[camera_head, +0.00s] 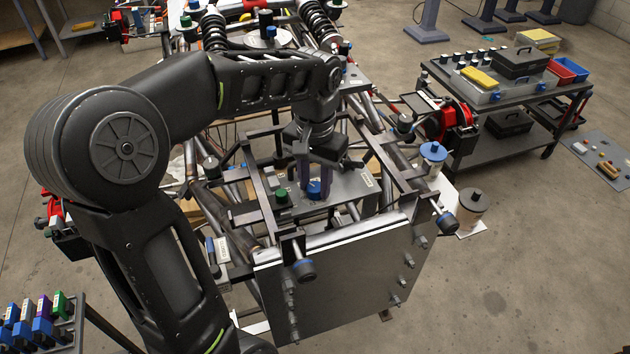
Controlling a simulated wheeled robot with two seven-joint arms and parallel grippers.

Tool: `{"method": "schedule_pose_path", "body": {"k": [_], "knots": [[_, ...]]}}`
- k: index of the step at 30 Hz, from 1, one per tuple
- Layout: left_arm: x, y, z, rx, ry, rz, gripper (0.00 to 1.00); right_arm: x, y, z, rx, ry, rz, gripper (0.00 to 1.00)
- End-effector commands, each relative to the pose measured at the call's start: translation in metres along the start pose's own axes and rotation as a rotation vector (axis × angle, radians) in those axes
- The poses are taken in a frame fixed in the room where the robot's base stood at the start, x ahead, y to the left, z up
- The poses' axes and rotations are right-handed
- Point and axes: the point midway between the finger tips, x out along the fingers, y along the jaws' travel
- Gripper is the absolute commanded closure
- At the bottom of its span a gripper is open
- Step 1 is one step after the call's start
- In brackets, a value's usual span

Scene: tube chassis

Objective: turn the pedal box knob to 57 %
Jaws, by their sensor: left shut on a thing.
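The pedal box (345,187) is a grey metal housing inside the tube frame, behind the front plate. A blue knob (314,190) stands on its top. My left gripper (316,181) points down from above, with its fingers on either side of the blue knob, shut on it. The fingers cover part of the knob, and its pointer or any scale is too small to read. A green knob (281,196) stands just left of the gripper, apart from it. My right gripper is not in view.
Frame tubes (400,165) and clamps surround the pedal box closely. The upright front plate (340,270) stands before it. A cart (500,90) with cases and bins is at the right. Bare floor lies at the lower right.

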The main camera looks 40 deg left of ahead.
Motion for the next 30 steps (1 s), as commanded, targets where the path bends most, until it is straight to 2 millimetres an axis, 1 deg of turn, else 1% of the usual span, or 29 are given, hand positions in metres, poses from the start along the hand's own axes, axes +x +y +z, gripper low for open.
{"method": "schedule_pose_path", "body": {"k": [2, 3, 10, 17, 21, 25, 30], "knots": [[-0.001, 0.0, -0.001, 0.0, 0.003, -0.001, 1.0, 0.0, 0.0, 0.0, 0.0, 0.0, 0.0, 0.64], [-0.001, 0.0, -0.001, 0.0, 0.003, -0.001, 0.66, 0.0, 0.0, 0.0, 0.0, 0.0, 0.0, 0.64], [-0.001, 0.0, 0.0, 0.001, 0.001, 0.0, 0.47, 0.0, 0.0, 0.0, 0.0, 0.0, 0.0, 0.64], [0.0, 0.0, 0.0, 0.001, 0.001, 0.0, 0.46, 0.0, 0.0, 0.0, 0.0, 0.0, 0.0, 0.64], [-0.005, 0.0, -0.001, 0.001, 0.002, 0.0, 0.46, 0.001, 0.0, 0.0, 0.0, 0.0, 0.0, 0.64], [-0.019, 0.0, -0.001, 0.001, 0.005, 0.0, 0.46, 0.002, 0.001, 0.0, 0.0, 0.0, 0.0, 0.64], [-0.047, 0.0, -0.001, 0.001, 0.005, 0.001, 0.46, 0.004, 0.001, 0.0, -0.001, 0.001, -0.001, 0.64]]}}
